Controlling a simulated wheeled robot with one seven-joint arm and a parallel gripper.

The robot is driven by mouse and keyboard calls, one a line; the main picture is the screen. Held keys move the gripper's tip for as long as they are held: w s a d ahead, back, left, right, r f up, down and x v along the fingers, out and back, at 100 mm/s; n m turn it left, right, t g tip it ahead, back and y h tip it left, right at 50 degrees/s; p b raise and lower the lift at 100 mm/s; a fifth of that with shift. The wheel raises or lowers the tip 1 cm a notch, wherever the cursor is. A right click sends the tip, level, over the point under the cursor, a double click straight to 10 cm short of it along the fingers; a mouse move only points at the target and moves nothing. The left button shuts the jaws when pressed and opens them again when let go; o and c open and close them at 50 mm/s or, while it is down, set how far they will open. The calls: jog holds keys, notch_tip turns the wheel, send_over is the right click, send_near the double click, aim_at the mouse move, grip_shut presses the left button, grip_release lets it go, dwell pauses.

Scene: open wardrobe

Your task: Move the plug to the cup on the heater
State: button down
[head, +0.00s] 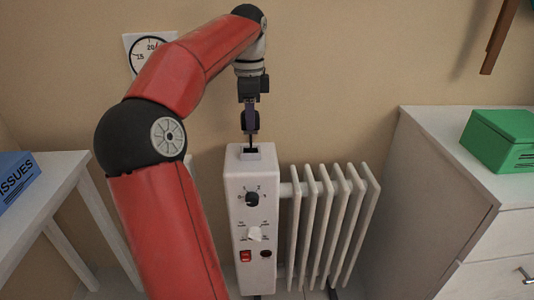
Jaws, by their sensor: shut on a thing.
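The heater (236,205) stands against the wall, with a white control box on its left and fins on its right. A small, square, pale cup (252,157) with a dark inside sits on top of the control box. My gripper (250,132) points straight down above the cup and is shut on a thin dark piece, which I take to be the plug (251,142). The plug's lower end is at the cup's opening. I cannot tell whether it is inside the cup or just above it. The fingers hide most of the plug.
The control box front has a black dial (252,199), a small white piece (256,234) and a red switch (246,256). A tissue box (16,178) is on the left table. A green box (500,140) is on the right cabinet (430,135). A wall gauge (137,52) is partly behind my arm.

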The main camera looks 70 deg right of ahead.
aim_at(245, 155)
jog(key=shift+w+a+f, duration=0.1)
jog(key=shift+w, duration=0.05)
dwell(0.4)
jog(key=shift+f+b, duration=0.6)
jog(key=shift+f, duration=1.2)
jog(key=shift+r+p, duration=0.1)
jog(key=shift+p, duration=0.5)
jog(key=shift+f+b, duration=0.55)
jog(key=shift+f, duration=0.8)
jog(key=c, duration=1.1)
grip_release()
jog(key=shift+o, duration=0.2)
